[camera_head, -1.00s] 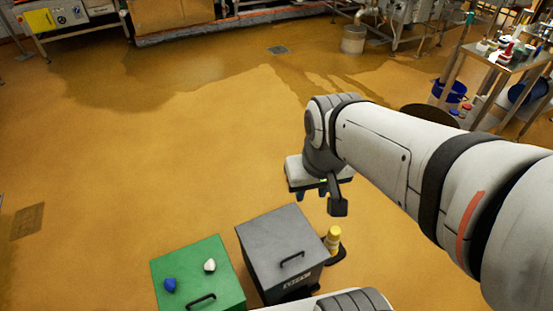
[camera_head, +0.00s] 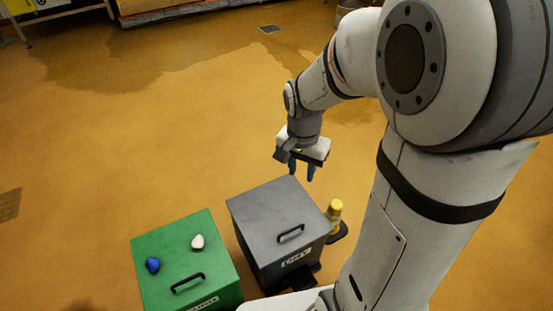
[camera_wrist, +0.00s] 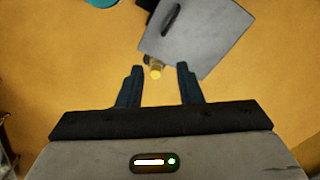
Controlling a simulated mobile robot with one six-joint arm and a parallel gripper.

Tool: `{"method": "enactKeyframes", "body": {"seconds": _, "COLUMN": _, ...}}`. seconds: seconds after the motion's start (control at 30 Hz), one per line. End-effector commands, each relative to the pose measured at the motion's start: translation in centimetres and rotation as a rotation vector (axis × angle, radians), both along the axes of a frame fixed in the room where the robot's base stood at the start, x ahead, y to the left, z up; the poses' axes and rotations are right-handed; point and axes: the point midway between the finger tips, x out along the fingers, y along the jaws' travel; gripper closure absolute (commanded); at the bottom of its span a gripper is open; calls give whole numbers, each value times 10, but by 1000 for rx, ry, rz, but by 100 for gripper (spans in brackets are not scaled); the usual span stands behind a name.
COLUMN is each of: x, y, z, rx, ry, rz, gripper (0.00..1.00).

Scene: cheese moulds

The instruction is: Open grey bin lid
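The grey bin (camera_head: 280,215) stands on the floor with its lid shut. A black handle (camera_head: 291,233) sits on the lid near its front edge. In the wrist view the grey lid (camera_wrist: 205,45) and its handle (camera_wrist: 171,19) show at the top. My gripper (camera_head: 302,172) hangs with its fingers down, above and beyond the bin's back right side, apart from the lid. In the wrist view my gripper (camera_wrist: 158,72) has its two dark blue fingers spread apart with nothing held between them.
A green bin (camera_head: 185,260) with a black handle stands left of the grey one. A blue lump (camera_head: 152,265) and a white lump (camera_head: 198,242) lie on its lid. A yellow-topped object (camera_head: 334,212) stands close to the grey bin's right side. The floor to the left is clear.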

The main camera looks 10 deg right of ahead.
Motion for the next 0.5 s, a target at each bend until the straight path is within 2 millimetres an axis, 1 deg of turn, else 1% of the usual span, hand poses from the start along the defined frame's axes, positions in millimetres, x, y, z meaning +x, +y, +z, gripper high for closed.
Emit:
{"method": "enactKeyframes", "body": {"seconds": 0.03, "x": 9, "y": 0, "z": -52, "rx": -4, "ry": 30, "rz": -63, "gripper": 67}}
{"method": "enactKeyframes", "body": {"seconds": 0.07, "x": 15, "y": 1, "z": -70, "rx": -8, "ry": 41, "rz": -105, "gripper": 67}}
{"method": "enactKeyframes", "body": {"seconds": 0.1, "x": 21, "y": 1, "z": -95, "rx": -13, "ry": 57, "rz": -162, "gripper": 67}}
{"method": "enactKeyframes", "body": {"seconds": 0.17, "x": 30, "y": 1, "z": -131, "rx": -23, "ry": 79, "rz": -244, "gripper": 67}}
{"method": "enactKeyframes", "body": {"seconds": 0.2, "x": 35, "y": 1, "z": -154, "rx": -30, "ry": 93, "rz": -296, "gripper": 67}}
{"method": "enactKeyframes", "body": {"seconds": 0.3, "x": 45, "y": 2, "z": -203, "rx": -48, "ry": 120, "rz": -410, "gripper": 67}}
{"method": "enactKeyframes", "body": {"seconds": 0.33, "x": 48, "y": 2, "z": -215, "rx": -54, "ry": 127, "rz": -438, "gripper": 67}}
{"method": "enactKeyframes", "body": {"seconds": 0.4, "x": 51, "y": 3, "z": -239, "rx": -64, "ry": 140, "rz": -495, "gripper": 67}}
{"method": "enactKeyframes", "body": {"seconds": 0.5, "x": 55, "y": 3, "z": -259, "rx": -76, "ry": 150, "rz": -549, "gripper": 67}}
